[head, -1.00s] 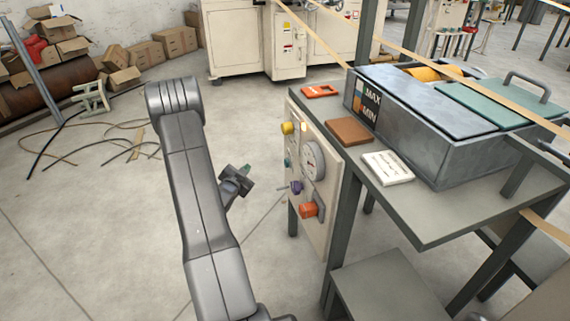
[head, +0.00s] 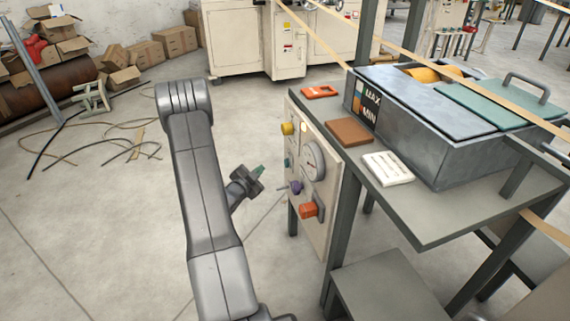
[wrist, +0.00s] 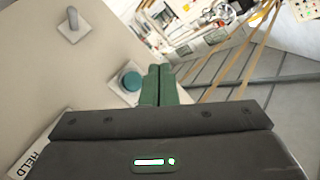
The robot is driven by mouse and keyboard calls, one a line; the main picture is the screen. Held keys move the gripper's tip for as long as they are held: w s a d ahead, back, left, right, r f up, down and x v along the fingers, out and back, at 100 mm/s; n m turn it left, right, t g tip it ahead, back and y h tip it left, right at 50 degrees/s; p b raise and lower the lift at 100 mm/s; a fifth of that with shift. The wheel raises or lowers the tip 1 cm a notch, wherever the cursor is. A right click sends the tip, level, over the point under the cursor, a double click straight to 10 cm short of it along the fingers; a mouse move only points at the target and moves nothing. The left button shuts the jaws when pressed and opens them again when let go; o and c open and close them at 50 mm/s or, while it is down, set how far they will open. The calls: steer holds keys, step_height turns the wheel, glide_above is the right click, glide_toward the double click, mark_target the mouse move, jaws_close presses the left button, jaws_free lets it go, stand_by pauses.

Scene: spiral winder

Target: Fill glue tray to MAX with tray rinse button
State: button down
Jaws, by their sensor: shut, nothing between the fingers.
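The glue tray (head: 440,165) is a grey metal box on the table at the right, with a MAX/MIN level plate (head: 368,103) on its near left end. The control panel (head: 318,225) below carries a yellow button (head: 287,128), a teal button (head: 287,162), a round gauge (head: 315,160), a purple knob (head: 297,187) and an orange switch (head: 309,210). My gripper (head: 260,169) is shut and empty, a little left of the panel. In the wrist view its green fingers (wrist: 158,84) are right beside a teal button (wrist: 131,79); contact cannot be told.
A metal lever (wrist: 72,24) stands out from the panel in the wrist view, near a label reading HELD (wrist: 38,158). Open floor lies left of the panel.

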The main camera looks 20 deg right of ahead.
mark_target(286, 163)
steer(key=shift+w+d+b, duration=0.1)
steer(key=shift+d+b, duration=0.25)
steer(key=shift+d, duration=2.6)
steer(key=shift+d, duration=0.15)
steer(key=shift+d+b, duration=0.3)
steer(key=shift+b, duration=0.15)
steer(key=shift+d, duration=0.4)
stand_by(4.1)
